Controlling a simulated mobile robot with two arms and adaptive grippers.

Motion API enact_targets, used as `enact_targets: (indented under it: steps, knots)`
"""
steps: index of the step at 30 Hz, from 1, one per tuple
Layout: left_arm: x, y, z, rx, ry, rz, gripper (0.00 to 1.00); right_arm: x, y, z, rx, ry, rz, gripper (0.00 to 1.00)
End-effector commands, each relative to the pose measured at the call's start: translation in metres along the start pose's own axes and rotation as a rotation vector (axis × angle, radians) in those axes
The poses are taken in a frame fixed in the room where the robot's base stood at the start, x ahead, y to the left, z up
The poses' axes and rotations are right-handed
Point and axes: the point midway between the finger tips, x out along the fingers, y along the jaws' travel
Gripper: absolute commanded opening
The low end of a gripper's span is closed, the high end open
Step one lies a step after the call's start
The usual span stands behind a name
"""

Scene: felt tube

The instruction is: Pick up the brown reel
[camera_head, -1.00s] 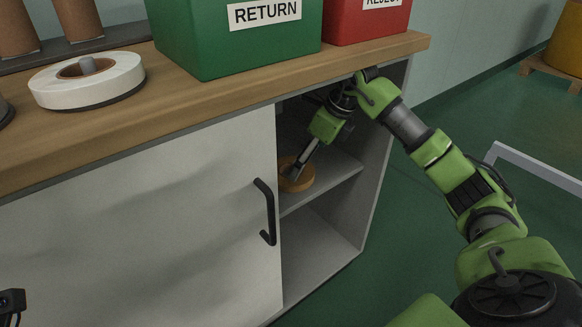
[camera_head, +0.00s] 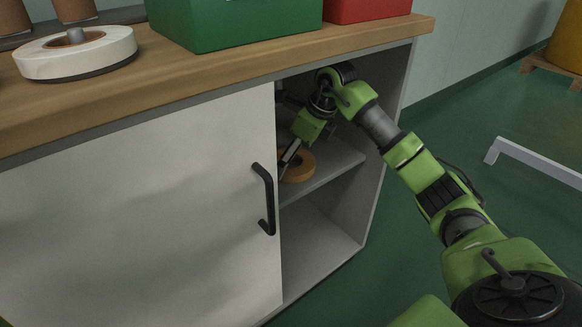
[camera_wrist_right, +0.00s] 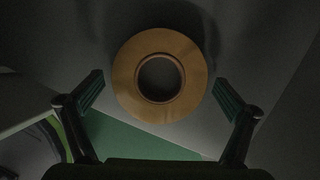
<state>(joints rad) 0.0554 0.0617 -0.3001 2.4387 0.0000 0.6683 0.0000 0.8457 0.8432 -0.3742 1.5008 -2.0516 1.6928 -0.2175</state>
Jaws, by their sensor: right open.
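The brown reel (camera_head: 302,168) lies flat on the upper shelf inside the open part of the cabinet, partly hidden by the door edge and my gripper. In the right wrist view, the reel (camera_wrist_right: 127,80) is a tan ring with a dark round hole. My right gripper (camera_head: 287,158) reaches into the cabinet, at the reel's left side in the head view. In the wrist view its fingers (camera_wrist_right: 158,88) are spread wide, with the reel between and just beyond their tips, apart from both. My left gripper is not in view.
The white sliding door (camera_head: 130,220) with a black handle (camera_head: 265,200) covers the cabinet's left part. Its edge is close to my right fingers. The shelf (camera_head: 335,172) has free room right of the reel. A white roll (camera_head: 110,45), a green bin (camera_head: 230,25) and a red bin (camera_head: 365,8) stand on top.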

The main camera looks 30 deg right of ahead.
Motion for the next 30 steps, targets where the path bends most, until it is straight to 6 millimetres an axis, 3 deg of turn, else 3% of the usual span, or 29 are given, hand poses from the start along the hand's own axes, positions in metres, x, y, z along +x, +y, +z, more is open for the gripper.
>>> enact_targets:
  steps: [4,9,22,25,30]
  knots:
    - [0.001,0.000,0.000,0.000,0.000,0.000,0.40,-0.001,0.000,0.000,0.000,0.000,0.000,1.00]
    - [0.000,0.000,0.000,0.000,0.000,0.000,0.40,-0.001,0.000,0.000,0.000,0.000,0.000,0.61]
    - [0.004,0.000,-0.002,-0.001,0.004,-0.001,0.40,-0.006,-0.001,0.003,0.000,-0.002,-0.001,0.61]
    - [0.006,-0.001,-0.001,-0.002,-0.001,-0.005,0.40,-0.014,-0.001,0.006,0.000,-0.002,-0.002,0.61]
    - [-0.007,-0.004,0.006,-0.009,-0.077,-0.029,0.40,-0.038,-0.001,0.016,-0.001,-0.003,-0.002,0.61]
